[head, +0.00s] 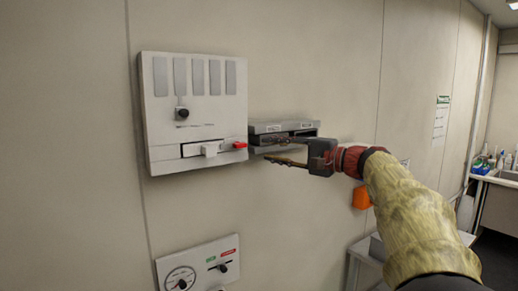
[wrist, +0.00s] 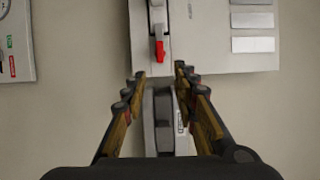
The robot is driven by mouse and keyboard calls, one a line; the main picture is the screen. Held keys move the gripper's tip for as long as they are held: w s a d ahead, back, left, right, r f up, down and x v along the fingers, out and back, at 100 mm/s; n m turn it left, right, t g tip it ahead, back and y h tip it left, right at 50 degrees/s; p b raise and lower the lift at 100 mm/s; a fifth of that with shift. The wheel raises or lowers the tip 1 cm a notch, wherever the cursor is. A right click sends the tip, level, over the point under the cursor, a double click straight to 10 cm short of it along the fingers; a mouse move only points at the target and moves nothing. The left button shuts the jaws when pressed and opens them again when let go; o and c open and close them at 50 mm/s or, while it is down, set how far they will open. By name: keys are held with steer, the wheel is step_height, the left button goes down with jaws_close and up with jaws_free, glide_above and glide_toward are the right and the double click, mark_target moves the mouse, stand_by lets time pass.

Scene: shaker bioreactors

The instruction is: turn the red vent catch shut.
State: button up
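The red vent catch (head: 240,145) is a small red tab at the lower right of the pale wall panel (head: 159,110), at the end of a slot with a white block. In the wrist view the catch (wrist: 159,50) shows beyond the fingertips, roughly on the line between them. My gripper (head: 270,150) is to the right of the catch, in front of a grey wall box, with its fingers apart. In the wrist view my gripper (wrist: 158,74) is open with nothing between the fingertips near the catch; the fingers do not touch it.
The grey wall box (head: 283,127) sits just right of the panel, behind my fingers. A lower panel (head: 198,262) with a dial and a slider is below. An orange object (head: 361,197) is on the right. A bench with a sink (head: 508,176) stands far right.

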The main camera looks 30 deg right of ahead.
steer(key=shift+v, duration=1.65)
step_height(320, 180, down, 16)
steer(key=s+d+m+g+h, duration=0.1)
steer(key=s+d+g+h, duration=0.1)
steer(key=g+h, duration=0.15)
steer(key=s+a+f+n+g, duration=0.1)
steer(key=s+a+f+g, duration=0.4)
steer(key=f, duration=0.4)
steer(key=s+a+f+n+g+h, duration=0.4)
steer(key=s+a+f+n, duration=0.5)
steer(key=s+a+f, duration=0.65)
steer(key=s+a+r+n+t+b, duration=0.1)
steer(key=s+a+n, duration=0.3)
steer(key=a, duration=0.4)
steer(key=shift+s+r+t, duration=0.3)
steer(key=shift+r+t, duration=0.05)
steer(key=shift+r, duration=0.15)
